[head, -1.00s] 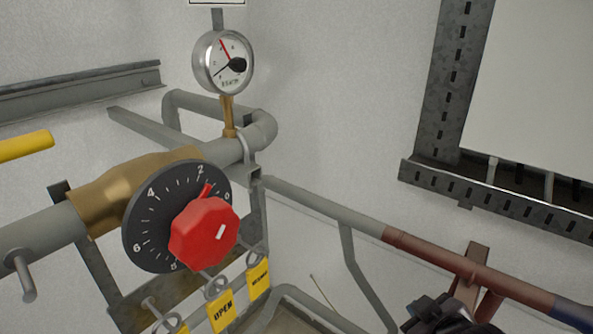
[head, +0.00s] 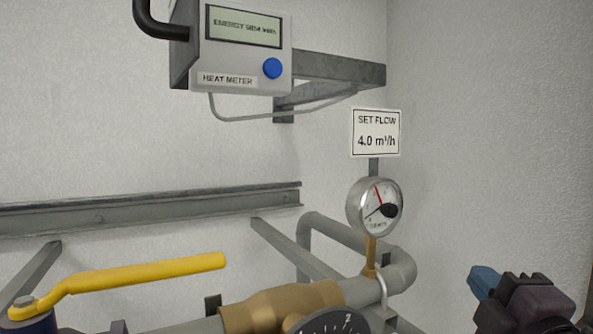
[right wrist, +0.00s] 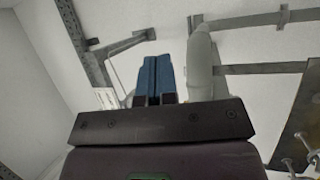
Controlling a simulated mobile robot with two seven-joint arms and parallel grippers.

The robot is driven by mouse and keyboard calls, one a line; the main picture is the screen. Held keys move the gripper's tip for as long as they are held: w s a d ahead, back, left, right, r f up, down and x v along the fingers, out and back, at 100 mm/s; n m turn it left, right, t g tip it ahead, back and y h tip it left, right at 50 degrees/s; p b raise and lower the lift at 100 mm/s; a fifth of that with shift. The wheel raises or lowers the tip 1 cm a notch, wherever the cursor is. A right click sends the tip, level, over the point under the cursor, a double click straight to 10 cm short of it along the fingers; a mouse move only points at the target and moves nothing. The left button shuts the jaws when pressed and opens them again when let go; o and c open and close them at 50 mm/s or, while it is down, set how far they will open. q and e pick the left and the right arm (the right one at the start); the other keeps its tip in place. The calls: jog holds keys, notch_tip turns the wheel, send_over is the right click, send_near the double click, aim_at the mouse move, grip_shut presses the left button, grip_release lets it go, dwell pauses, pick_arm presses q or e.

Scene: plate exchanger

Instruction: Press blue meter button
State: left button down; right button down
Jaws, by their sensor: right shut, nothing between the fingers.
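The blue button (head: 272,68) is on the front of the grey heat meter (head: 241,79), at the upper left of the head view. The meter's display (head: 243,26) shows an energy reading, its digits too small to read surely. My right gripper (head: 484,279) is at the lower right of the head view, well below and to the right of the button. Its blue fingers also show in the right wrist view (right wrist: 157,78), together and with nothing between them. My left gripper is not in view.
A "SET FLOW 4.0 m³/h" sign (head: 376,133) and a round gauge (head: 375,206) stand between my right gripper and the meter. A bracket (head: 335,70) juts right of the meter. A yellow lever (head: 140,272) and brass valve (head: 268,308) lie below.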

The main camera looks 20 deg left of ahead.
aim_at(273, 68)
jog(key=s+a+r+n+g+y, duration=0.5)
jog(key=r+n, duration=0.4)
jog(key=n, duration=0.1)
jog(key=s+a+r+n+g+y, duration=0.5)
jog(key=r+n, duration=0.4)
jog(key=n, duration=0.1)
jog(key=s+a+r+n+g+y, duration=0.5)
jog(key=s+a+r+n, duration=0.1)
jog(key=r+n, duration=0.3)
jog(key=shift+r+n+y, duration=0.2)
jog(key=shift+n+y, duration=0.2)
jog(key=shift+n, duration=0.5)
jog(key=w+a, duration=0.5)
jog(key=a, duration=0.1)
jog(key=shift+w+a, duration=0.2)
jog(key=shift+a, duration=0.2)
jog(key=shift+w+a, duration=0.1)
jog(key=shift+w, duration=0.05)
jog(key=shift+w+a, duration=0.15)
jog(key=shift+a, duration=0.1)
